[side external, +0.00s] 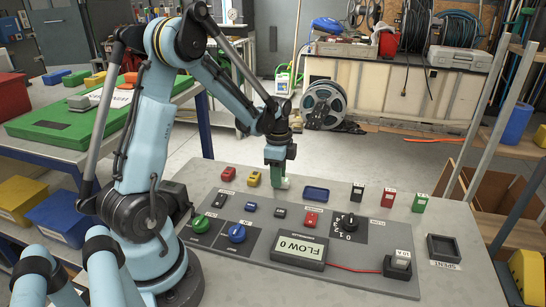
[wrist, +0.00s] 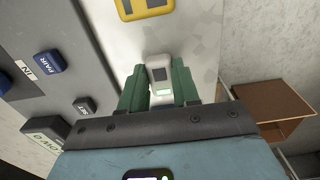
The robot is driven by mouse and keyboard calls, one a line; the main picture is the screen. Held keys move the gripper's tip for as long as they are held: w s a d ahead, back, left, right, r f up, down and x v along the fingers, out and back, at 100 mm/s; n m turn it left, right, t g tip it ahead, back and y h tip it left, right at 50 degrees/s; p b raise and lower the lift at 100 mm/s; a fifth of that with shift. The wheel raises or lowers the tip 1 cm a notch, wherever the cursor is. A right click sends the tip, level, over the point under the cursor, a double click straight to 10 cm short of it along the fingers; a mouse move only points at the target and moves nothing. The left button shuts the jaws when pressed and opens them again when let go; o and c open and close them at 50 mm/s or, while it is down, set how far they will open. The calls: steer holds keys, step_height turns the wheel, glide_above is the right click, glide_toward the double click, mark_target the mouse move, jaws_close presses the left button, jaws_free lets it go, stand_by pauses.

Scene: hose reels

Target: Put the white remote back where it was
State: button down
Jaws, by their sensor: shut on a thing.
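My gripper (side external: 276,182) is low over the grey table (side external: 335,178) near its back edge, between the yellow remote and the blue tray. In the wrist view its green fingers (wrist: 159,90) are shut on the white remote (wrist: 160,70), which has a dark patch and a small green-lit screen. Only a small white part of the remote (side external: 285,184) shows in the side view. I cannot tell whether it touches the table. A red remote (side external: 228,174) and a yellow remote (side external: 254,179) lie to the left. The yellow one also shows in the wrist view (wrist: 146,8).
A blue tray (side external: 316,194) lies just right of my gripper. Black, red and green blocks stand farther right. In front is a panel with knobs, small buttons and a "FLOW 0" display (side external: 299,249). A dark "SPENT" tray (side external: 443,248) is at right.

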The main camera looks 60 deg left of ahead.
steer(key=shift+f, duration=0.15)
steer(key=c, duration=0.8)
jaws_free()
step_height(320, 180, up, 12)
steer(key=s+d+n+t, duration=0.2)
steer(key=d+n, duration=0.1)
steer(key=d, duration=0.3)
steer(key=s+d+n+t, duration=0.2)
steer(key=d+n, duration=0.1)
steer(key=d, duration=0.3)
steer(key=s+d+r+n+t, duration=0.1)
steer(key=s+d+n+t, duration=0.1)
steer(key=d, duration=0.4)
steer(key=shift+s+n+t, duration=0.1)
steer(key=shift+n+t, duration=0.4)
steer(key=shift+t, duration=0.1)
